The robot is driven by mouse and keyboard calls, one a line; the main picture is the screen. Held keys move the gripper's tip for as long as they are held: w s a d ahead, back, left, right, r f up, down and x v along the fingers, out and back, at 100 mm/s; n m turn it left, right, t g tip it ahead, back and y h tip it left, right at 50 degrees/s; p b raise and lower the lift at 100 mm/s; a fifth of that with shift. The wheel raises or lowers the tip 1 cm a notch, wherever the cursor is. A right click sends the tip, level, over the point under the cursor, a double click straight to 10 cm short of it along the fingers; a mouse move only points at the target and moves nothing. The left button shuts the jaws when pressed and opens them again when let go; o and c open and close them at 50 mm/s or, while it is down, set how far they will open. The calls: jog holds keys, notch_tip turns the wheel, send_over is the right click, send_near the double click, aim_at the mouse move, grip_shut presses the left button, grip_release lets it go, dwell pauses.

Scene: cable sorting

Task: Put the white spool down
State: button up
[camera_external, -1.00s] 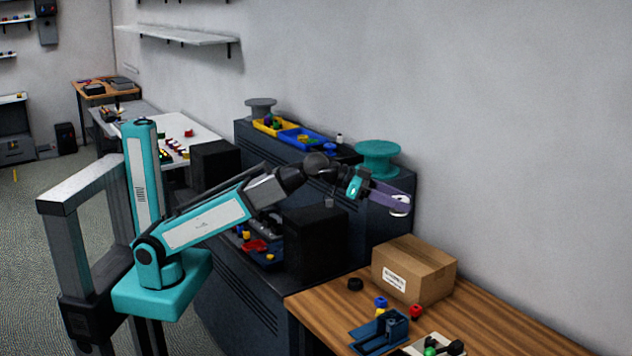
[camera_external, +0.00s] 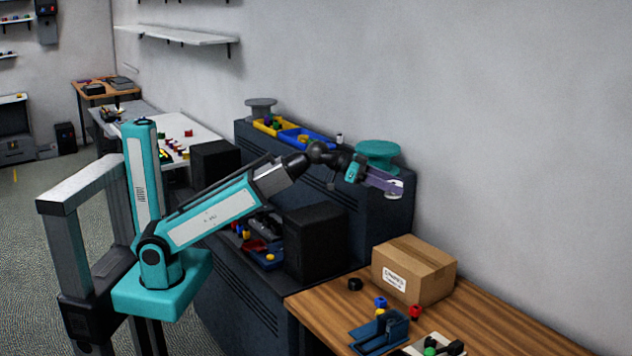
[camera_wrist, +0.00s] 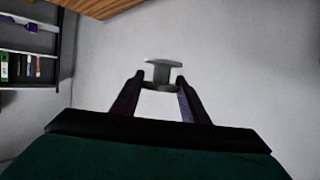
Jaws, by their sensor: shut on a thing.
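The white spool (camera_external: 392,195) is held at the tips of my gripper (camera_external: 399,188), in the air to the right of the dark cabinet and above the cardboard box. In the wrist view, the spool (camera_wrist: 161,72) looks pale grey, with a wide flange and a narrower stem, between the two purple fingers of my gripper (camera_wrist: 160,84). Its lower part sits between the fingertips. The fingers are shut on it. Nothing is seen touching the spool from below.
A large teal spool (camera_external: 377,152) stands on the cabinet top (camera_external: 350,158), behind my gripper. Yellow (camera_external: 268,125) and blue (camera_external: 305,138) trays lie farther left. A cardboard box (camera_external: 413,270) and several small spools stand on the wooden table (camera_external: 480,305), whose right part looks clear.

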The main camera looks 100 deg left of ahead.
jog(key=s+a+f+m+h, duration=0.1)
jog(key=s+a, duration=0.5)
jog(key=a, duration=0.4)
jog(key=s+a+m+h, duration=0.1)
jog(key=s+a, duration=0.4)
jog(key=a, duration=0.5)
jog(key=s+a+r+m+g+h, duration=0.1)
jog(key=s+a+r+h, duration=0.1)
jog(key=s+a, duration=0.7)
jog(key=s+a+r+m+h, duration=0.1)
jog(key=s+a+r, duration=0.3)
jog(key=s, duration=0.8)
notch_tip(320, 180, down, 6)
jog(key=shift+s+a+f, duration=0.2)
jog(key=shift+s+a, duration=0.05)
jog(key=shift+a, duration=0.1)
jog(key=w+a+p, duration=0.1)
jog(key=w+a, duration=0.2)
jog(key=w+a+p, duration=0.1)
jog(key=w+a, duration=0.2)
jog(key=w+a+f+p, duration=0.1)
jog(key=w+a, duration=0.2)
jog(key=shift+w+a+f+p, duration=0.1)
jog(key=shift+w+a+p, duration=0.1)
jog(key=shift+a+p, duration=0.15)
